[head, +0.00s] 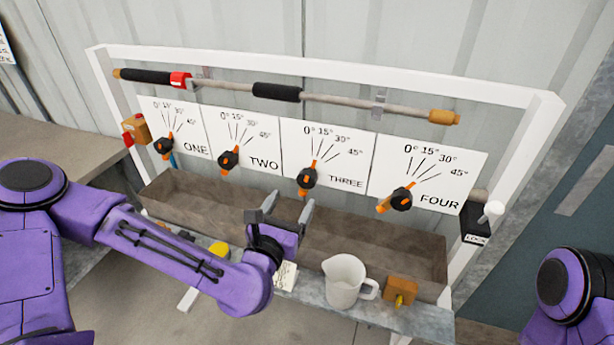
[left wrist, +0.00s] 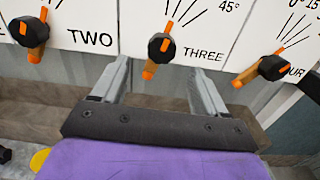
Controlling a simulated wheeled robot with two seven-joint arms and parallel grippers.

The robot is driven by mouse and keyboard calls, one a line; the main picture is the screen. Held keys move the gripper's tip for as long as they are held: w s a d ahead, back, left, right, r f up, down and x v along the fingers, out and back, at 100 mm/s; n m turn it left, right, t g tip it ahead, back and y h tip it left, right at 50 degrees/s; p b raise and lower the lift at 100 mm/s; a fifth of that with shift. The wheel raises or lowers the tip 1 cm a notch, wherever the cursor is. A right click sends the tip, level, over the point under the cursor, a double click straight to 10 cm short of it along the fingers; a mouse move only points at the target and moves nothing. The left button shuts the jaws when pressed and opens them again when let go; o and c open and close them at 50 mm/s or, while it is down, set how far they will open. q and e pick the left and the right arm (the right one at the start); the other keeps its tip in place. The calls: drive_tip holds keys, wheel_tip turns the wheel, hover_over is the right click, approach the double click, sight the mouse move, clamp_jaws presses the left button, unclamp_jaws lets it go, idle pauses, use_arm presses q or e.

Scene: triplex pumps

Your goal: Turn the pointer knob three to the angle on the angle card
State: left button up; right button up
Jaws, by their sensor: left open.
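Knob three (head: 307,178) is a black round knob with an orange pointer bar, on the white panel marked THREE (head: 345,182). Its narrow orange end points up, close to the 0° line. In the left wrist view, knob three (left wrist: 160,47) shows just beyond the fingertips, between them. My left gripper (head: 284,207) is open and empty, below and slightly left of knob three, apart from it; its two fingers (left wrist: 160,78) show in the left wrist view. A small white card (head: 286,276) lies partly hidden behind my left gripper; its writing is unreadable. My right gripper is out of view.
Knobs one (head: 164,146), two (head: 228,160) and four (head: 402,198) sit on neighbouring panels. A brown trough (head: 375,245) runs below. A white jug (head: 345,280) and an orange block (head: 401,290) stand on the front shelf. A bar (head: 340,103) runs above the panels.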

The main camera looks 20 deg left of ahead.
sight(305, 181)
use_arm(q)
drive_tip(key=w+p, duration=0.1)
drive_tip(key=w, duration=0.2)
drive_tip(key=w+p, duration=0.1)
drive_tip(key=w, duration=0.2)
drive_tip(key=w+p, duration=0.1)
drive_tip(key=w, duration=0.2)
drive_tip(key=shift+w+d+p, duration=0.2)
drive_tip(key=shift+d+p, duration=0.1)
drive_tip(key=shift+p, duration=0.05)
drive_tip(key=shift+w+f, duration=0.1)
drive_tip(key=shift+w, duration=0.15)
drive_tip(key=shift+c, duration=0.3)
